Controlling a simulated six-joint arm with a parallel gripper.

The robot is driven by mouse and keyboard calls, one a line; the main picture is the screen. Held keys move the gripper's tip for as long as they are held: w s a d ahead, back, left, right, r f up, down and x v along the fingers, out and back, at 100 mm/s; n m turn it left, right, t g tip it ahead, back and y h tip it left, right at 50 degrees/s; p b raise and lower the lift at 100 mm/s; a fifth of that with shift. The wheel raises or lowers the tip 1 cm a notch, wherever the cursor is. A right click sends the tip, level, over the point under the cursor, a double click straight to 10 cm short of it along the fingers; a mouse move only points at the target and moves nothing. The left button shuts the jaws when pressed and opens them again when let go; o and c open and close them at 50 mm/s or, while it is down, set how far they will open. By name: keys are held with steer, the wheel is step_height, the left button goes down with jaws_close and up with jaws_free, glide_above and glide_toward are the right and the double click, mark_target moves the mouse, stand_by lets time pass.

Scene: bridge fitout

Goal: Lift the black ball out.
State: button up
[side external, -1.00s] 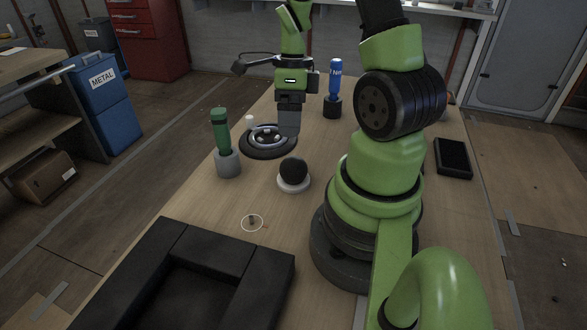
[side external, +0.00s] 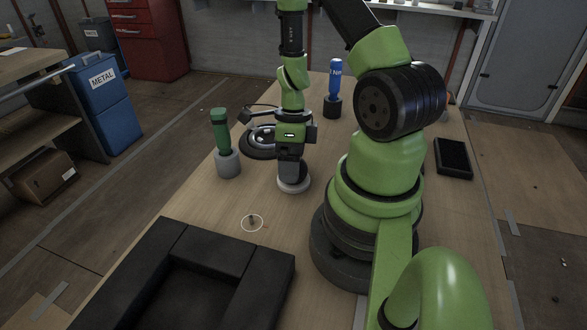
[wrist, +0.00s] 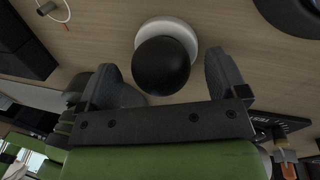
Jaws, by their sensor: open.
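The black ball (wrist: 161,66) rests on a round white stand (wrist: 182,30), seen in the wrist view. In the side view, the white stand (side external: 293,186) is on the table, and my gripper hides most or all of the ball. My gripper (side external: 291,168) has its jaws pointing down just above the stand. In the wrist view, my gripper (wrist: 160,72) is open, with one finger on each side of the ball. Gaps show between the ball and both fingers, so it is not clamped.
A green-handled tool (side external: 221,130) stands in a grey holder (side external: 228,164) to the left. A round black fixture (side external: 256,150) lies behind, and a blue bottle-like item (side external: 335,80) stands further back. A black open box (side external: 190,245) fills the front left. A small peg (side external: 252,220) sits inside a white circle.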

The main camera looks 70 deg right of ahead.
steer(key=shift+f, duration=0.45)
steer(key=c, duration=1)
steer(key=shift+c, duration=0.2)
steer(key=shift+r, duration=0.15)
